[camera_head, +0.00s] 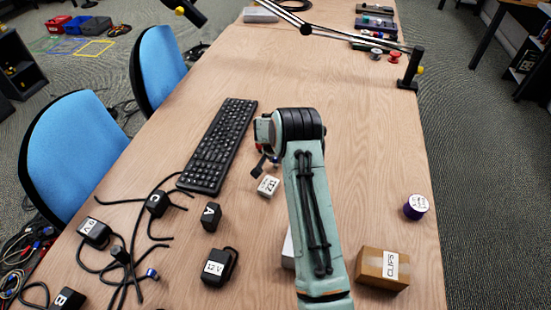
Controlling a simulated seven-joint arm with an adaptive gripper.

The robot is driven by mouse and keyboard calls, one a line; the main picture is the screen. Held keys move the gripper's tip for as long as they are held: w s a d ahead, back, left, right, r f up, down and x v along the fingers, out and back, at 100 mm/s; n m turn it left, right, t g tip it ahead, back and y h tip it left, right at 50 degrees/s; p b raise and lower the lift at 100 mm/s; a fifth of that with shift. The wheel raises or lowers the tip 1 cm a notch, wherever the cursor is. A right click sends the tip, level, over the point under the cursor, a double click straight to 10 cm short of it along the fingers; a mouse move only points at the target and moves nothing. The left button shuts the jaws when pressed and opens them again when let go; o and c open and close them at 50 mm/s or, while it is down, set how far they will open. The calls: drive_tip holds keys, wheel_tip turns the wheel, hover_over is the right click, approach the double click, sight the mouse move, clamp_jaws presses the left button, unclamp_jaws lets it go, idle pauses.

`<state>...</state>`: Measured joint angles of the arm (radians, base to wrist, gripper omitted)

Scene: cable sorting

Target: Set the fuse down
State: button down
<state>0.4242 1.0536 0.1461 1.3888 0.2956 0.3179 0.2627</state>
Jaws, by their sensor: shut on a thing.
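My gripper (264,164) is in the middle of the table, low over the wood, just right of the black keyboard (219,146). Its wrist and arm hide most of it, and one dark finger shows at its left. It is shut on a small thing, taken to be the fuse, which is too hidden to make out. A small white labelled box (268,186) lies just below the gripper in the picture. I cannot tell whether the held thing touches the table.
Black blocks marked A (211,217), C (156,203) and 12 V (219,266) lie front left among black cables. A cardboard CLIPS box (383,268) and a purple spool (415,206) stand at the right.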

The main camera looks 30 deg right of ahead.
drive_tip(key=shift+f, duration=0.1)
drive_tip(key=c, duration=1.1)
unclamp_jaws()
drive_tip(key=shift+o, duration=0.2)
drive_tip(key=v, duration=1.2)
drive_tip(key=s+a+r+n+g+y, duration=0.15)
drive_tip(key=s+a+r+n, duration=0.25)
drive_tip(key=s+a+r, duration=0.7)
drive_tip(key=s+a+n+g+y, duration=0.1)
drive_tip(key=s+a+n, duration=0.2)
drive_tip(key=s, duration=0.7)
drive_tip(key=s+a+r+n+g+y, duration=0.1)
drive_tip(key=s+a+n, duration=0.2)
drive_tip(key=s+a, duration=0.3)
drive_tip(key=s, duration=0.5)
drive_tip(key=shift+s+a, duration=0.15)
drive_tip(key=shift+s, duration=0.15)
drive_tip(key=shift+y, duration=0.25)
